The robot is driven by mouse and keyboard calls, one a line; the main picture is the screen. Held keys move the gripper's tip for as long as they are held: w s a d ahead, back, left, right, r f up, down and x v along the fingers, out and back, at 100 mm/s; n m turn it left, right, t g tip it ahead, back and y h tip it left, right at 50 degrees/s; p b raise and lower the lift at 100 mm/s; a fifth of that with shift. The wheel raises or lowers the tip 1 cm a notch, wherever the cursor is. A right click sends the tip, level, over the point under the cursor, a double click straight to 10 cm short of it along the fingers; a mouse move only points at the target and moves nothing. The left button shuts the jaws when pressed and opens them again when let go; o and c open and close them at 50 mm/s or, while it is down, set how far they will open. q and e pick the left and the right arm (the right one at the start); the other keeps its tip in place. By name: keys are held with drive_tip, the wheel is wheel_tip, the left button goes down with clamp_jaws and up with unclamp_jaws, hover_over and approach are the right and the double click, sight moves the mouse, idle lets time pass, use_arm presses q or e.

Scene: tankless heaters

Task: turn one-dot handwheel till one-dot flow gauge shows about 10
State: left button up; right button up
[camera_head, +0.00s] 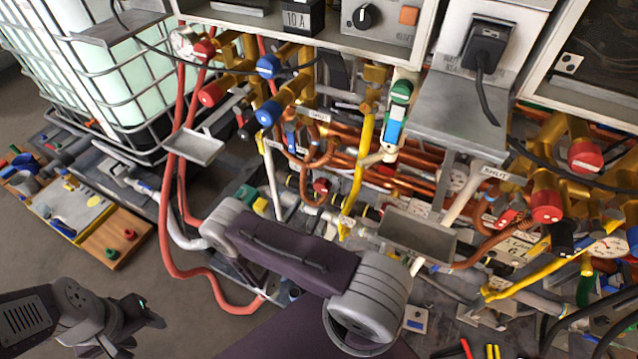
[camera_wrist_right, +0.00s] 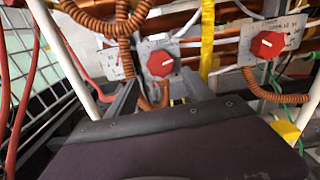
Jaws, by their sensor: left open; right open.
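Red round valve handles sit on brass fittings at the right (camera_head: 585,155), with another (camera_head: 547,206) below it. Red (camera_head: 208,93) and blue (camera_head: 269,65) handles sit at the upper left of the pipework. I cannot tell which handwheel has one dot. A white dial gauge (camera_head: 609,246) shows at the right edge; its dots and reading are too small to make out. The right wrist view shows red octagonal knobs (camera_wrist_right: 160,63) and (camera_wrist_right: 267,44) on grey plates. My left gripper (camera_head: 150,312) is open and empty at the lower left, away from the pipes.
My right arm crosses the middle, in front of the pipes. A grey tray (camera_head: 415,234) and small shelf (camera_head: 195,146) jut out. Red hoses (camera_head: 172,220) hang at the left. A caged tank (camera_head: 110,70) stands behind them. The floor at the left (camera_head: 170,310) has free room.

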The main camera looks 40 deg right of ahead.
sight(320, 190)
drive_tip(key=x, duration=0.9)
drive_tip(key=c, duration=1.1)
drive_tip(key=shift+m, duration=0.3)
